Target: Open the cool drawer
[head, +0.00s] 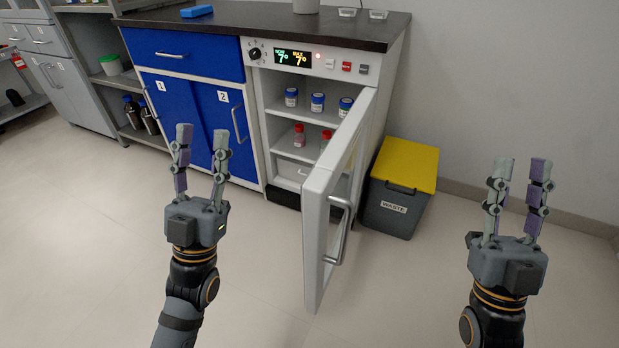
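The cooling cabinet (256,103) stands under the dark counter, with its display panel lit. Its white door (319,222) stands open, swung out toward me, with a metal handle (347,231) on its outer face. Low inside the cabinet, a pale drawer front (287,169) shows with a small handle, partly hidden by the door; it looks shut. My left gripper (203,135) is open and empty, in front of the blue cupboard and left of the door. My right gripper (521,168) is open and empty, at the right, well away from the door.
Blue-lidded jars (317,102) and red bottles (299,135) stand on the cabinet shelves. A waste bin (395,205) with a yellow lid is right of the door. Blue cupboard doors (183,115) are at the left. The floor in front is clear.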

